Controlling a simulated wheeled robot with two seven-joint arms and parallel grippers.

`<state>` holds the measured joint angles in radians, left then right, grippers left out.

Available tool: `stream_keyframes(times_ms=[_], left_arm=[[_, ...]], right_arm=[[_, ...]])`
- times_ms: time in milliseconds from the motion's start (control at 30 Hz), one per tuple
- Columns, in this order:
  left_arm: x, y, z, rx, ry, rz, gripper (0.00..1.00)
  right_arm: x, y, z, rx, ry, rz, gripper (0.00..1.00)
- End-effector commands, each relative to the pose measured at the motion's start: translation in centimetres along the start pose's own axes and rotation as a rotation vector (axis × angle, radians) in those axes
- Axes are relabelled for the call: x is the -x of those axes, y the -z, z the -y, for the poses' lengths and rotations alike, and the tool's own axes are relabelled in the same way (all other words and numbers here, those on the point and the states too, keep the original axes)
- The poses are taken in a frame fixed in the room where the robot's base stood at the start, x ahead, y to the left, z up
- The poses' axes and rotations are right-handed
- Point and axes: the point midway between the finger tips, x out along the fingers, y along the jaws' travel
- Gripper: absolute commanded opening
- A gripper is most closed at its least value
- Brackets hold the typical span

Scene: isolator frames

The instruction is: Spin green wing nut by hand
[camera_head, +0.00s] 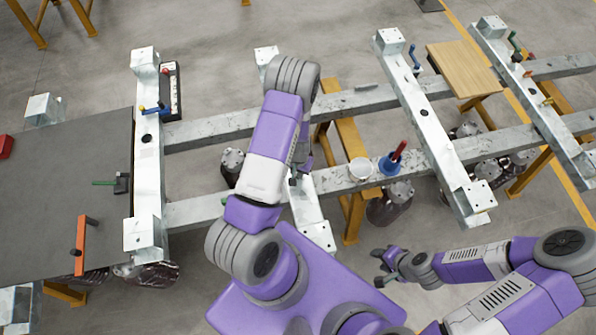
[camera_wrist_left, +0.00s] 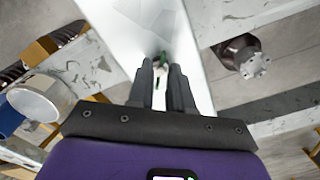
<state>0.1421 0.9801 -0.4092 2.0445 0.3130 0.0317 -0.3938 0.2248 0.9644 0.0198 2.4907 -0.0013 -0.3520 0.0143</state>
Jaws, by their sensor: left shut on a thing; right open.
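The green wing nut (camera_wrist_left: 163,60) shows in the left wrist view at the white metal beam (camera_wrist_left: 150,22), between my left fingertips. My left gripper (camera_wrist_left: 160,68) is shut on it, and the fingers hide part of it. In the head view my left arm covers the nut, and the left gripper (camera_head: 297,177) is mostly hidden over the middle crossbeam (camera_head: 312,222). My right gripper (camera_head: 380,265) is open and empty, below the rails at the right of my body.
A white cup (camera_head: 361,168) and a blue cup (camera_head: 389,164) with a red-handled item stand on the near rail, right of my left gripper. A dark panel (camera_head: 50,190) lies at the left. Another crossbeam (camera_head: 425,110) with coloured handles stands right.

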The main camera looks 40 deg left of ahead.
Motion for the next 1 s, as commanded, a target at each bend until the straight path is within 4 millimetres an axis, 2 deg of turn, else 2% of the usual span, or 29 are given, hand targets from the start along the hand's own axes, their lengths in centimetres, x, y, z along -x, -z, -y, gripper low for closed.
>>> stream_keyframes(times_ms=[367,1000], left_arm=[[-0.1,0.0,0.0,0.143,0.000,0.000,0.00],[0.0,0.0,0.0,0.735,0.000,0.000,0.00]], right_arm=[[-0.6,0.0,-0.2,0.000,0.000,0.000,0.45],[-1.7,0.1,-0.6,0.000,0.000,0.000,0.45]])
